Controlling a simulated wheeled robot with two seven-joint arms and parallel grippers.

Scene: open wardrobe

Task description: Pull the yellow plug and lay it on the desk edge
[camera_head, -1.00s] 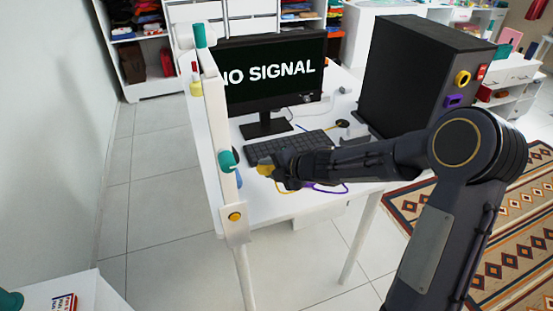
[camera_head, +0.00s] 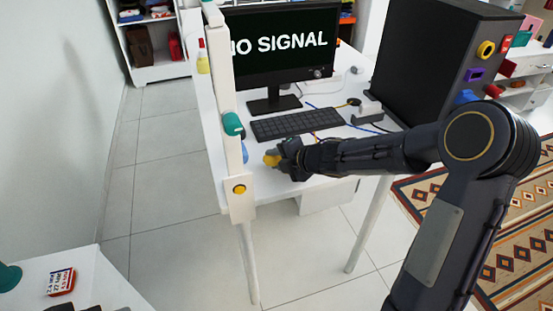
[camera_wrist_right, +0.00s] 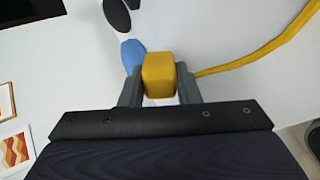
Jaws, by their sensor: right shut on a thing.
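The yellow plug (camera_head: 272,160) is between the fingers of my right gripper (camera_head: 284,157), near the front left part of the white desk (camera_head: 305,192). In the right wrist view the yellow plug (camera_wrist_right: 158,74) sits squarely between the two grey fingers, which are shut on it. Its yellow cable (camera_wrist_right: 255,58) runs off to the upper right there. I cannot tell whether the plug touches the desk top. My left gripper is not in view.
A white upright panel (camera_head: 238,190) with a teal knob and yellow button stands at the desk's left edge. The keyboard (camera_head: 297,124), monitor (camera_head: 278,50) and black tower (camera_head: 430,60) stand behind. A blue object (camera_wrist_right: 132,54) is close beside the plug.

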